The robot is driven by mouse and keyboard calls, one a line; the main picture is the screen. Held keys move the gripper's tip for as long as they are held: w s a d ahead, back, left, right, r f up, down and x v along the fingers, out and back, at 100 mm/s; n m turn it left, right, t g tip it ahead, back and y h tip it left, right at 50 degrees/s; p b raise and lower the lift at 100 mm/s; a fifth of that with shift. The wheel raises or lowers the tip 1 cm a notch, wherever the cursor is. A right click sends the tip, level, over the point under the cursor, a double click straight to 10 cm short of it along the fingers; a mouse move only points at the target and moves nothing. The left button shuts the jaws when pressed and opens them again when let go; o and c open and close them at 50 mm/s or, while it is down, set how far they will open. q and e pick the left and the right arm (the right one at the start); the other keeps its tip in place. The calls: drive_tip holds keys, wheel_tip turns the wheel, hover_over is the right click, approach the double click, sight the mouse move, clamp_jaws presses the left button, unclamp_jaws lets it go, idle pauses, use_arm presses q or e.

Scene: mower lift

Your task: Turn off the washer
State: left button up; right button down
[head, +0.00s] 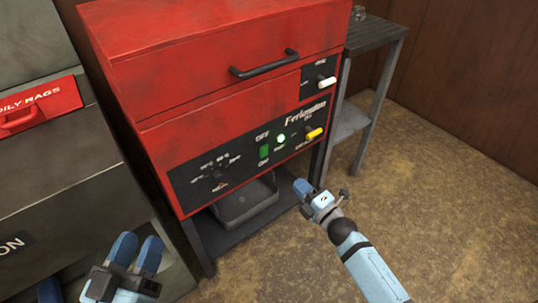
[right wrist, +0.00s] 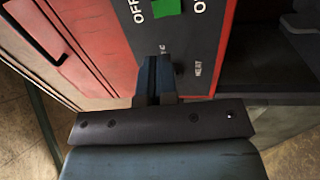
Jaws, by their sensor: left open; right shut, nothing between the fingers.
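The red washer (head: 215,75) stands in the middle of the head view with a black control panel on its front. The panel carries a green switch (head: 264,152) between OFF above and ON below; I cannot tell which way it is set. A lamp (head: 281,139) beside it glows green-white. The switch also shows at the top of the right wrist view (right wrist: 166,7). My right gripper (head: 301,187) is shut and empty, in front of and below the panel; its fingers (right wrist: 153,72) point toward the panel. My left gripper (head: 138,250) is open and empty at lower left.
The panel also has a dial (head: 217,174), a yellow-tipped lever (head: 314,133) and a white-tipped lever (head: 326,82). A black handle (head: 264,64) juts from the lid. A grey tray (head: 243,201) sits below. A metal side table (head: 375,36) stands right; open floor lies in front.

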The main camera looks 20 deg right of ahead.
sight(266, 149)
use_arm(q)
drive_tip(key=shift+r, duration=0.1)
use_arm(e)
drive_tip(key=shift+s+r, duration=0.1)
drive_tip(key=b+x, duration=0.2)
drive_tip(key=x, duration=1.1)
drive_tip(key=shift+b, duration=0.4)
drive_tip(key=shift+w+a, duration=0.2)
drive_tip(key=shift+w, duration=0.3)
use_arm(q)
drive_tip(key=shift+m+g, duration=0.3)
drive_tip(key=shift+g, duration=0.5)
wheel_tip(266, 149, down, 4)
drive_tip(key=shift+w+d+f, duration=0.15)
use_arm(e)
drive_tip(key=shift+r, duration=0.1)
